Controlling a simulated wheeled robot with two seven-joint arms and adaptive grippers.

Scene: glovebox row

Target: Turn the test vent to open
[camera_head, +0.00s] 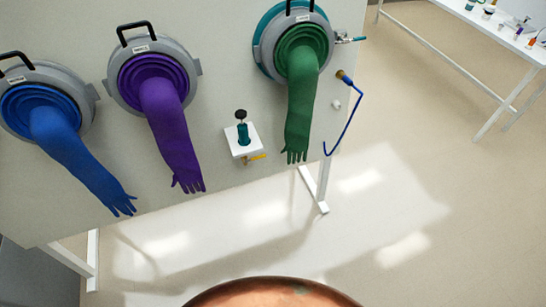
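Neither of my grippers is in view. A small valve (344,38) with a teal lever sticks out to the right of the green glove's port ring. A second small fitting with a yellow lever (257,157) hangs under a white bracket (241,142) on the panel. A teal bottle-like part with a black knob (241,115) stands on that bracket. I cannot tell from this view which of the two levers is the test vent, nor its open or shut setting.
Blue (75,160), purple (168,125) and green (299,105) gloves hang from ports in the pale panel (215,60). A blue hose (353,115) hangs at the panel's right edge. A white table (480,22) with small items stands at the upper right. The floor (420,170) between is clear.

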